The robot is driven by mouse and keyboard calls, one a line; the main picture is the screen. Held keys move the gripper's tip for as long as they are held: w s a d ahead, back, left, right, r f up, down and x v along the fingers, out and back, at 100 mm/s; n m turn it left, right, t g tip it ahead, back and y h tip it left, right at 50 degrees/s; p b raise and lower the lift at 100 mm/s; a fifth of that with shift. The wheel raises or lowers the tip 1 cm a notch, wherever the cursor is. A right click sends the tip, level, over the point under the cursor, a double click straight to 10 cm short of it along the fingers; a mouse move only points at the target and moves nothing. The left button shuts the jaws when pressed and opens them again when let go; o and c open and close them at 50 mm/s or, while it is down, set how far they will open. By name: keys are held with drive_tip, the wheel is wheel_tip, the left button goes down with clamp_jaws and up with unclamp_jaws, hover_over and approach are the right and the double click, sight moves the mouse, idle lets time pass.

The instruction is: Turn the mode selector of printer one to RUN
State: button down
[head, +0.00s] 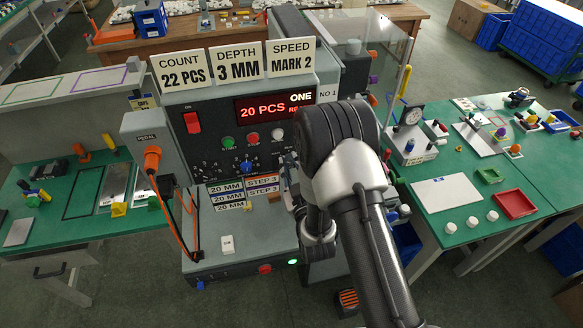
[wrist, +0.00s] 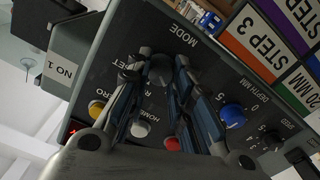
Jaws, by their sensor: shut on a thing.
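Printer one (head: 220,115) stands in the middle of the head view, its red display (head: 272,108) reading "20 PCS" and "ONE", with the rest partly hidden by my arm. In the wrist view the mode selector (wrist: 160,70) is a dark grey round knob under the word MODE, and the picture is turned over. My gripper (wrist: 158,76) has a finger on each side of the knob and is shut on it. The fingers partly cover the labels around it, so I cannot tell which one it points to. My arm hides the knob and gripper in the head view.
Near the fingers in the wrist view are a yellow button (wrist: 97,108), a white button (wrist: 140,128), a red button (wrist: 172,143) and a blue depth knob (wrist: 232,116).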

drive_tip(key=m+b, duration=0.6)
drive_tip(key=shift+f, duration=0.1)
drive_tip(key=m+b, duration=0.4)
drive_tip(key=b, duration=0.1)
drive_tip(key=shift+m, duration=0.3)
drive_tip(key=shift+w+r, duration=0.1)
drive_tip(key=shift+r, duration=0.1)
drive_tip(key=c, duration=1.4)
unclamp_jaws()
